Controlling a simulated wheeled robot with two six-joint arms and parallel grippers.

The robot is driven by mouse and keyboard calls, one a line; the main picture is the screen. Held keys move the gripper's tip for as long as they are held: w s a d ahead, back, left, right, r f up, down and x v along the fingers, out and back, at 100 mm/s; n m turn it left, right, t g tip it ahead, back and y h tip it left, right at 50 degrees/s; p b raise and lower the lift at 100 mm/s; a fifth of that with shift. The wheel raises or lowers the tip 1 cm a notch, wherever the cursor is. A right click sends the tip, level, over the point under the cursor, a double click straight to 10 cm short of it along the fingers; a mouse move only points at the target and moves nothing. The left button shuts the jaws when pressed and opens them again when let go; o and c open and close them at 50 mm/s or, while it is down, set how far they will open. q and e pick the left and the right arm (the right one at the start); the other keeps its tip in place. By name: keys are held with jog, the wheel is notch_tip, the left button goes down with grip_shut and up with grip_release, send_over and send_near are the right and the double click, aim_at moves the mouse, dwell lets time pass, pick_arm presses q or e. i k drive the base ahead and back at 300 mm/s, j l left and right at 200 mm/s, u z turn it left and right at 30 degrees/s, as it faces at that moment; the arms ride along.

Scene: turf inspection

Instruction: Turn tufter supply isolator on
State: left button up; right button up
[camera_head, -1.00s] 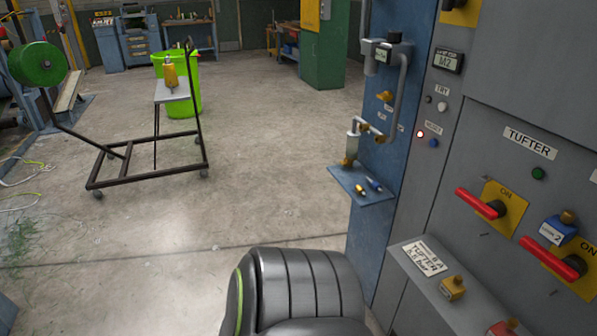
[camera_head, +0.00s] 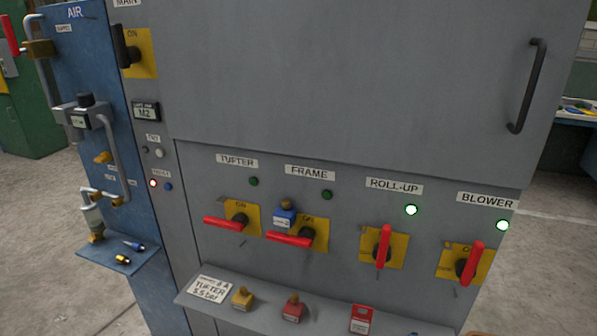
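The tufter supply isolator has a red handle (camera_head: 222,223) lying nearly horizontal, pointing left on a yellow plate (camera_head: 245,211). It is under the TUFTER label (camera_head: 237,161) on the grey cabinet. The small green lamp (camera_head: 253,181) above it is dark. I see no lock on this isolator. Neither of my grippers is in view.
The FRAME isolator handle (camera_head: 288,239) is also horizontal, with a blue padlock (camera_head: 285,216) by it. The ROLL-UP (camera_head: 384,244) and BLOWER (camera_head: 471,262) handles stand upright under lit lamps. A shelf (camera_head: 262,311) below holds a card (camera_head: 209,289), yellow (camera_head: 242,299) and red (camera_head: 293,308) padlocks.

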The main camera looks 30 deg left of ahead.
aim_at(240, 221)
jog(key=k+u, duration=0.1)
jog(key=u, duration=1.3)
